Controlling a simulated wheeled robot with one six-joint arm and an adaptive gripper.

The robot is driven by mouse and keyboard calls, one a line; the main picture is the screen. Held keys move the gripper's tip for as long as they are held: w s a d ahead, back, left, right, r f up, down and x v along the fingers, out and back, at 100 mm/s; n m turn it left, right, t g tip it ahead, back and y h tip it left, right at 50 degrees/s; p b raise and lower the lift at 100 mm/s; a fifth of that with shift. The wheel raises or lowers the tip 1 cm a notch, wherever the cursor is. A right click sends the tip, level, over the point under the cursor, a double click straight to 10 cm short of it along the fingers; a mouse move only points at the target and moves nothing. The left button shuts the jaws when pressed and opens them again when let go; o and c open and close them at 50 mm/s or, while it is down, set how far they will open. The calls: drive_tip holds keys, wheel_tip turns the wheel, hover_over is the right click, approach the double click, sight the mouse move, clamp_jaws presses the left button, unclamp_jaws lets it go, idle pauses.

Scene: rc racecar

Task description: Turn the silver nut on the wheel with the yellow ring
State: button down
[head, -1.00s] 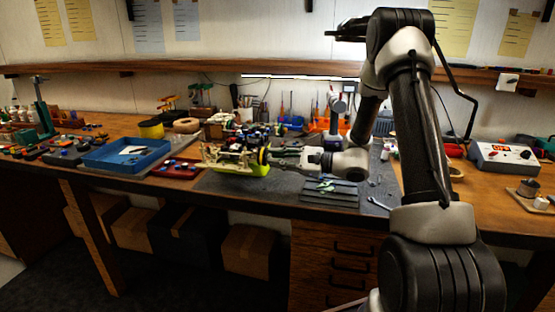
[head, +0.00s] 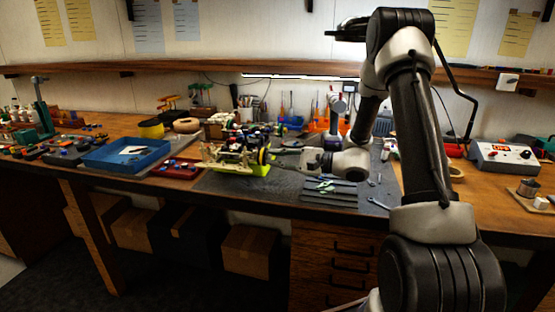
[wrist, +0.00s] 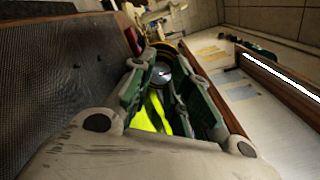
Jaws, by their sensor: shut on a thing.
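The RC racecar (head: 232,157) sits on a yellow-green stand (head: 255,171) on the dark work mat. Its wheel with the yellow ring (head: 263,155) faces right, towards my gripper (head: 276,153). In the wrist view, the yellow ring (wrist: 166,46) shows as an arc beyond the fingertips. The round silver nut (wrist: 161,74) lies between the fingers of my gripper (wrist: 162,66), which are shut on it. The nut itself is too small to make out in the head view.
A blue tray (head: 126,155) and a red tray (head: 175,168) stand to the left of the car. Pliers (head: 291,143) and tool holders are behind. A grey power supply (head: 504,158) stands far right.

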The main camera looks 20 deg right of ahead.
drive_tip(key=c, duration=1.3)
unclamp_jaws()
drive_tip(key=v, duration=1.2)
